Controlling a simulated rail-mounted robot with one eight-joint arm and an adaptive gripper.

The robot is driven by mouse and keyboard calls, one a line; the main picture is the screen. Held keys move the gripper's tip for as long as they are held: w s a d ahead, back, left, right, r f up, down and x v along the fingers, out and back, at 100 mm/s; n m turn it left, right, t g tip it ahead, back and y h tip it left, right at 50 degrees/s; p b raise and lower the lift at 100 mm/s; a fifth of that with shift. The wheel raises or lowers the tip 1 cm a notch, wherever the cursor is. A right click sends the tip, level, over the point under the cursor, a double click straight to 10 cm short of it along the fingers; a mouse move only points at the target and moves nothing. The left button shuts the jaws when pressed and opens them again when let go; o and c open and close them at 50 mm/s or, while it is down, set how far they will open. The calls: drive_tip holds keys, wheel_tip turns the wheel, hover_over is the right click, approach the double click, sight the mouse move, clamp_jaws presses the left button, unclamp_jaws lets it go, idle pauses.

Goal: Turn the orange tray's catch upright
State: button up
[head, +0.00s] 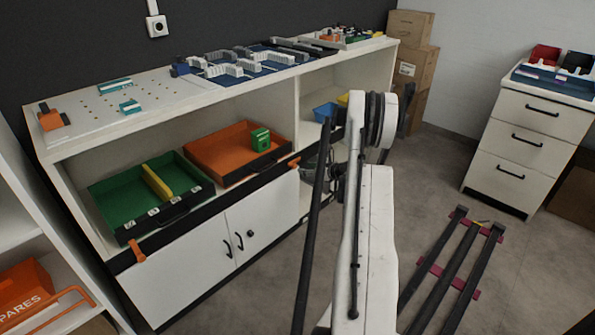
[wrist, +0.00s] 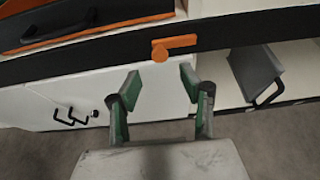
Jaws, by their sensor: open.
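The orange tray (head: 205,152) sits in the shelf bay at the right of the green tray, with a green block (head: 260,139) in it. Its black front with orange edges shows at the top left of the wrist view (wrist: 130,17). Its orange catch (head: 294,162) is on the black rail by the tray's right end. In the wrist view the catch (wrist: 176,44) lies about level, its arm pointing right from a pivot at its left end. My gripper (wrist: 158,77) is open and empty, its green-padded fingers just short of and below the catch. In the head view my arm mostly hides the gripper.
The green tray (head: 105,194) holds a yellow bar (head: 157,182); a second orange catch (head: 138,251) hangs on the rail below it. White cupboard doors (wrist: 60,105) with dark handles are below the rail. A grey panel (wrist: 255,70) with a dark handle stands right of my fingers.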

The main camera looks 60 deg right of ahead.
sight(295, 167)
drive_tip(key=shift+b+x, duration=0.75)
drive_tip(key=shift+x, duration=2.45)
drive_tip(key=shift+s, duration=0.1)
clamp_jaws()
